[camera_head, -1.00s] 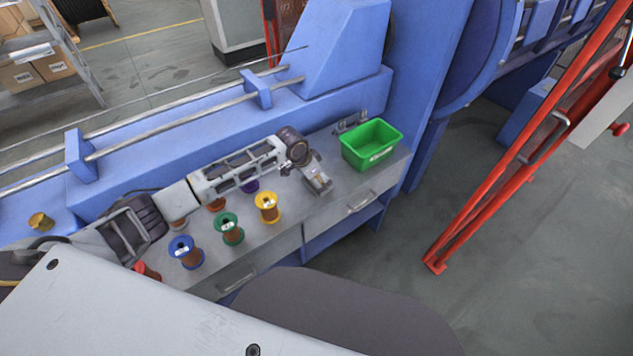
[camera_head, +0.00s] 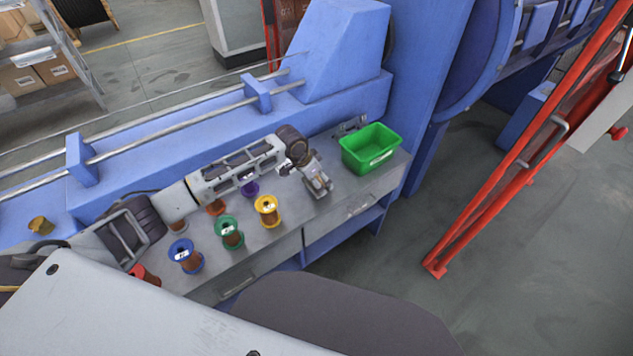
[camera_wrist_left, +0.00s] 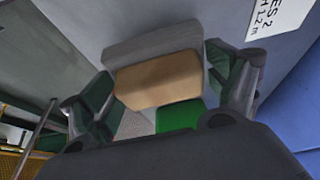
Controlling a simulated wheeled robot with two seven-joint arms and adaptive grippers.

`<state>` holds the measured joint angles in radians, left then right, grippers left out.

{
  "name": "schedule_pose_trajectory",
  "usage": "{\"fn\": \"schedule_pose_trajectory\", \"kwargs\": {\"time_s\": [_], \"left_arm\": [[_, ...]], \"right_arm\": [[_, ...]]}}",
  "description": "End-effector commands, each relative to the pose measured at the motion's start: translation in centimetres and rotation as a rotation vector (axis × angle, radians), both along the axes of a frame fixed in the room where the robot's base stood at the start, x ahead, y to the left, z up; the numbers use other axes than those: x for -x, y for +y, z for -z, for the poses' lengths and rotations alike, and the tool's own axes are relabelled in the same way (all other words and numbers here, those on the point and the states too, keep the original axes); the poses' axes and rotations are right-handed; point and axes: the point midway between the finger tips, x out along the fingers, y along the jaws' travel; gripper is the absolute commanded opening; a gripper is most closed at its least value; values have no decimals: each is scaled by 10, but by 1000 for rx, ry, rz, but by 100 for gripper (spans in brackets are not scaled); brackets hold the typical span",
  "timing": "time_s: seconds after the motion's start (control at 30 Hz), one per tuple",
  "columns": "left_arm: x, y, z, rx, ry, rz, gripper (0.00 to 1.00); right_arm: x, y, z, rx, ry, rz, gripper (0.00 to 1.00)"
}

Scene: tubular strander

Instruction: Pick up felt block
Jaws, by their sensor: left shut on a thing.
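The felt block (camera_wrist_left: 158,80) shows in the left wrist view as a tan block with a grey slab-like part (camera_wrist_left: 152,43) against its far side. I cannot tell whether the two are one piece. My left gripper (camera_wrist_left: 163,72) has its fingers on both sides of the block and is shut on it. In the head view my left gripper (camera_head: 320,186) points down over the grey worktop, to the left of the green bin. The block is hard to make out there. My right gripper is not in view.
The green bin (camera_head: 370,150) stands at the worktop's right end. Yellow (camera_head: 267,211), green (camera_head: 229,232), blue (camera_head: 186,256) and purple (camera_head: 250,187) spools stand on the worktop (camera_head: 285,235) near my left arm. The blue machine (camera_head: 200,145) rises behind.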

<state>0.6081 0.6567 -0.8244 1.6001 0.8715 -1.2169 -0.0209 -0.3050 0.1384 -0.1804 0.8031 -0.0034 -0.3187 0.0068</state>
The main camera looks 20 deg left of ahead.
Motion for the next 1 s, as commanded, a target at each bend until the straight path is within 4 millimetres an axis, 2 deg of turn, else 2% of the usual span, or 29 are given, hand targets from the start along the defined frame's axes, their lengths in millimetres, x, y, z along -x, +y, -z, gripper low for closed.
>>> {"fn": "schedule_pose_trajectory", "kwargs": {"time_s": [0.3, 0.5, 0.7, 1.0], "left_arm": [[-1, 0, -49, 1, -3, 1, 64], [-1, 0, -72, 1, -2, 0, 64], [0, 0, -81, 0, 0, 0, 64], [0, 0, -81, 0, 0, 0, 64]], "right_arm": [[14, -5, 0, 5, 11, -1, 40], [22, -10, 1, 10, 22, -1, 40], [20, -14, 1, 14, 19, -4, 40], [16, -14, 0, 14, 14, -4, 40]]}}
